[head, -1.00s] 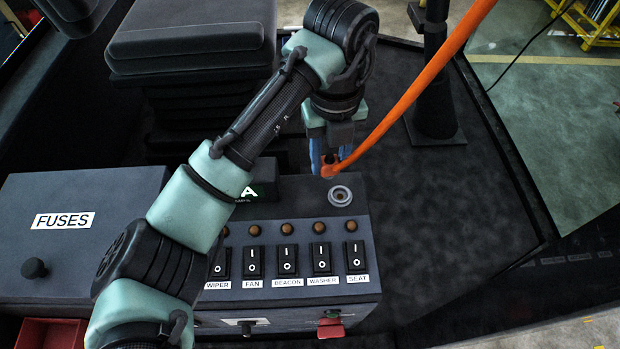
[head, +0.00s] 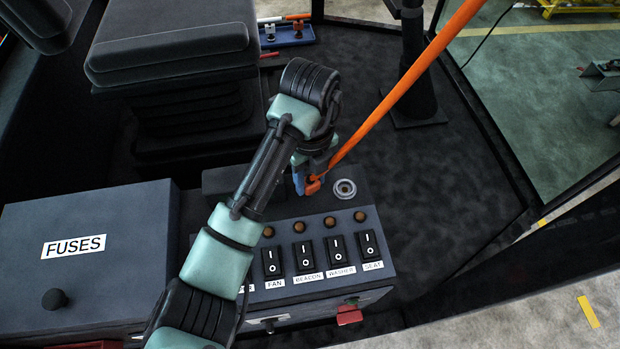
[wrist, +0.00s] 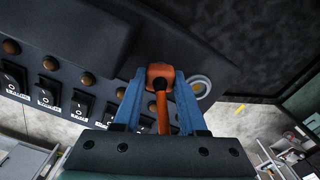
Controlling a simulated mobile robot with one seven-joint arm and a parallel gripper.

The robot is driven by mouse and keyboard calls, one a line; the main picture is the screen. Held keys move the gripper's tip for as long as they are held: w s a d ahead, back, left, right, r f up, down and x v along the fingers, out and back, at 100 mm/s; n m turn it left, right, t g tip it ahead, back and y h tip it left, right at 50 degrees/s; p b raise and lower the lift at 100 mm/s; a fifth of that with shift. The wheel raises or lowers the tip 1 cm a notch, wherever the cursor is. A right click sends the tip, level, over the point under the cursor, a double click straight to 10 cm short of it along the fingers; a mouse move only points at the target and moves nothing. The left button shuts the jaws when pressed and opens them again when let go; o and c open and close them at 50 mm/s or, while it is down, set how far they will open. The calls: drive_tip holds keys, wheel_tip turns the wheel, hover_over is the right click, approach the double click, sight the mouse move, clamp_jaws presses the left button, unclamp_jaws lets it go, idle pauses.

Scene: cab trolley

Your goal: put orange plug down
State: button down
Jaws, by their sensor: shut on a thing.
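My gripper (head: 305,184) has blue fingers and is shut on the orange plug (head: 314,185). In the wrist view the plug (wrist: 160,77) sits between the two fingertips of my gripper (wrist: 160,84), with its orange cable running back between the fingers. In the head view the orange cable (head: 405,83) rises taut to the upper right. The plug is at the back of the switch panel, just left of a round grey socket (head: 344,188). The socket (wrist: 201,87) shows empty to the right of the plug in the wrist view. I cannot tell whether the plug touches the panel.
The switch panel (head: 375,288) has several rocker switches and round brown knobs. A FUSES box (head: 100,285) stands to its left. A seat (head: 170,50) is behind. A blue tray (head: 288,36) lies on the floor at the back. The dark floor right of the panel is clear.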

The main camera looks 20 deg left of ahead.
sight(311, 180)
drive_tip(key=shift+f, duration=0.5)
drive_tip(key=shift+f, duration=0.1)
drive_tip(key=shift+c, duration=2.3)
unclamp_jaws()
wheel_tip(311, 180, up, 12)
drive_tip(key=p, duration=0.1)
